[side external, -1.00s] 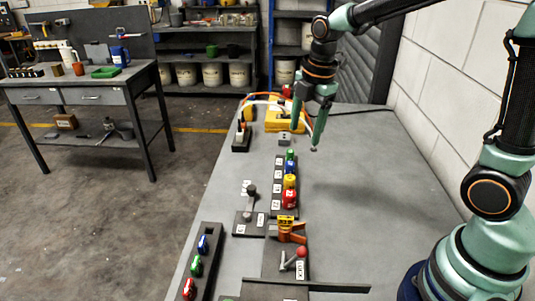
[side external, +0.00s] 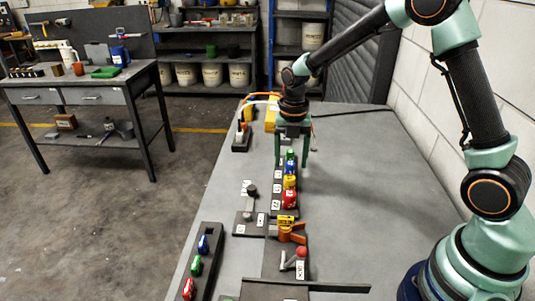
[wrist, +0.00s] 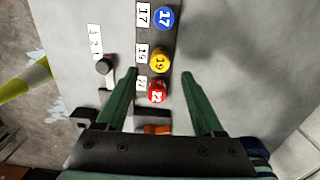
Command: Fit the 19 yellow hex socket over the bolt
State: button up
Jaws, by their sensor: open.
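The yellow 19 socket (side external: 290,181) stands in the black socket rack between the blue socket (side external: 290,167) and the red socket (side external: 289,199). In the wrist view the yellow socket (wrist: 160,60), marked 19, lies just beyond and between my fingertips, with the red 22 socket (wrist: 157,92) between the fingers. My gripper (side external: 292,163) points down over the rack's far end, open and empty. I cannot pick out the bolt with certainty in either view.
A green socket (side external: 290,154) stands at the rack's far end. A lever with a dark knob (side external: 251,189) is left of the rack. An orange clamp (side external: 291,233) and a red-knobbed lever (side external: 300,253) are nearer. The table's right side is clear.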

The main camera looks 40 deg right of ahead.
aim_at(290, 177)
jog(key=shift+f, duration=3.1)
jog(key=shift+c, duration=0.3)
grip_shut()
